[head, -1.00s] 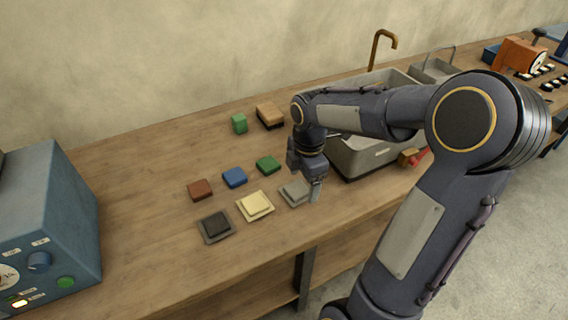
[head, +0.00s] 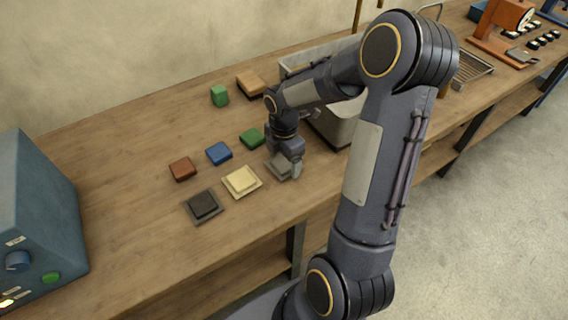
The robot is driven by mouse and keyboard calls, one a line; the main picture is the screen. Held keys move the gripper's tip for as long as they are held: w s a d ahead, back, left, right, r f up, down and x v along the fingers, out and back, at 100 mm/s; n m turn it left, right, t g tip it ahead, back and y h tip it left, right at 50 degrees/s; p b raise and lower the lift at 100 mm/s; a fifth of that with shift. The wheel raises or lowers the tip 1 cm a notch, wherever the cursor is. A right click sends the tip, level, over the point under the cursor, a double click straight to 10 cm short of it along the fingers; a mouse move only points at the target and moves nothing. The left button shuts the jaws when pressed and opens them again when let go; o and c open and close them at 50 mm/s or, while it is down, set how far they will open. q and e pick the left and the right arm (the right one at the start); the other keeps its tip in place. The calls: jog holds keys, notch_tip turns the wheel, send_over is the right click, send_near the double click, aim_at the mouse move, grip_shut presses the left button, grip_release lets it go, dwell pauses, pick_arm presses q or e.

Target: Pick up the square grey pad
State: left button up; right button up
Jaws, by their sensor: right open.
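The square grey pad (head: 277,168) lies at the right end of the front row on the wooden bench, with a thin grey plate under it. My right gripper (head: 285,160) points down at the pad's right and far side. It is open, with one light finger (head: 297,171) at the pad's right edge. The gripper hides part of the pad, and I cannot tell if it touches it. My left gripper is not in view.
A cream pad (head: 241,181) and a black pad (head: 203,204) lie left of the grey pad. Behind them are green (head: 252,138), blue (head: 219,153) and red-brown (head: 182,169) blocks.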

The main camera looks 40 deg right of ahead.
jog(key=c, duration=1.1)
